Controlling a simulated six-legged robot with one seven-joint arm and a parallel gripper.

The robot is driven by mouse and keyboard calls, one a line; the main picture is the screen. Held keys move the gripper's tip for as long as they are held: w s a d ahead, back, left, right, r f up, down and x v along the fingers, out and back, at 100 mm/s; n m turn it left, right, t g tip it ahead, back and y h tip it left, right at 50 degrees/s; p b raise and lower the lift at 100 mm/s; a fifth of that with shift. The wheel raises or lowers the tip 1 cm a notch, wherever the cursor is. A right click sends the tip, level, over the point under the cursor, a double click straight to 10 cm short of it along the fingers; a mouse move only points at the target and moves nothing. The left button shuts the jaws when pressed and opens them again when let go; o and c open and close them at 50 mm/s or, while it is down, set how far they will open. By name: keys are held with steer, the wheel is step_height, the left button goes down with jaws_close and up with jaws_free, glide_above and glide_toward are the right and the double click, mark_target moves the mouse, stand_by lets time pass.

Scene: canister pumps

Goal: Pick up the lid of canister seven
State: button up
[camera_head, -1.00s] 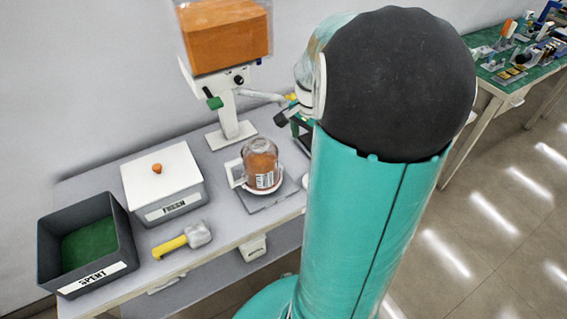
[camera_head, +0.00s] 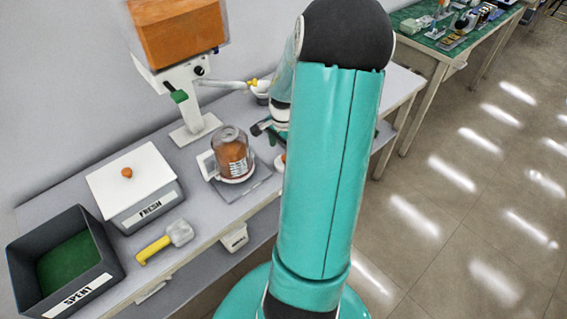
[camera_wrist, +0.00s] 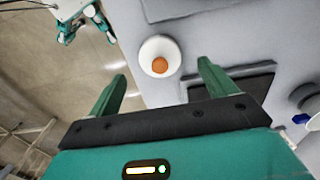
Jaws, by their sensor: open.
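A round white lid with an orange knob (camera_wrist: 159,58) lies on the grey bench in the wrist view. In the head view only a small orange and white part of what seems to be it (camera_head: 281,160) shows beside my arm. My gripper (camera_wrist: 162,72) is open, one green finger on each side of the lid in the picture, and nothing is between the fingers. I cannot tell its height above the lid.
A white-topped FRESH box (camera_head: 133,182), a dark SPENT bin (camera_head: 62,262) and a yellow-handled scoop (camera_head: 165,241) are at the left. A pump stand (camera_head: 188,95) with an orange hopper is behind. A dark rectangular pad (camera_wrist: 232,82) lies right of the lid.

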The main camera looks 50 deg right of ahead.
mark_target(284, 157)
step_height(284, 157, down, 5)
steer(key=shift+d+f, duration=0.1)
steer(key=shift+f, duration=0.05)
steer(key=shift+c, duration=0.4)
steer(key=c, duration=1)
